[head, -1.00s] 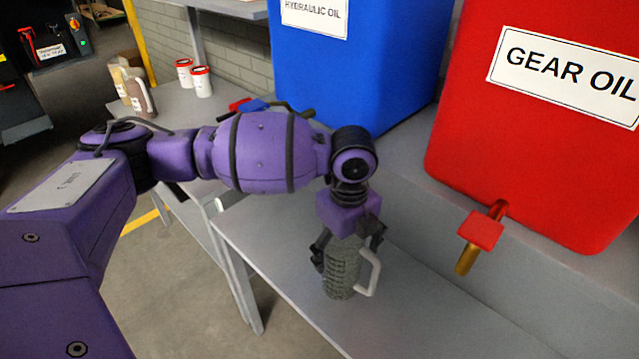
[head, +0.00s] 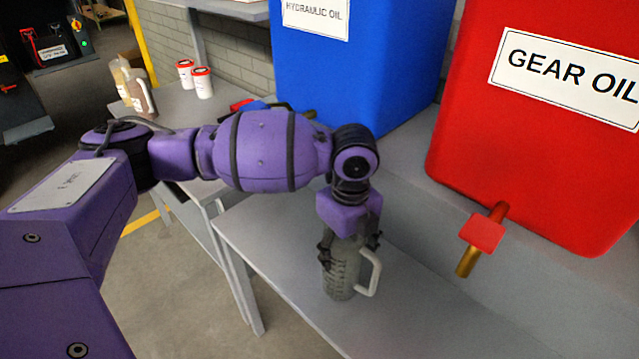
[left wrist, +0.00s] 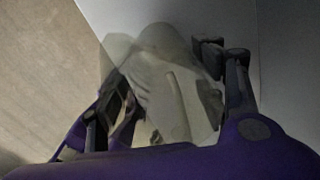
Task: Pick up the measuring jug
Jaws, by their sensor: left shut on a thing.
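The measuring jug (head: 343,276) is a grey, see-through ribbed vessel with a pale handle (head: 372,272) on its right side. It is upright at the front part of the grey bench; I cannot tell whether its base touches the top. My left gripper (head: 349,246) points down over it and is shut on its upper part, one finger on each side. In the left wrist view the jug (left wrist: 172,95) shows pale and blurred between the two fingers (left wrist: 170,105). The gripper hides the jug's rim in the head view. My right gripper is not in view.
A red gear oil tank (head: 545,150) with a tap (head: 476,238) stands right of the jug. A blue hydraulic oil tank (head: 365,75) stands behind my arm. White tubs (head: 202,82) and bottles (head: 140,95) sit on the far bench. The bench (head: 420,310) right of the jug is clear.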

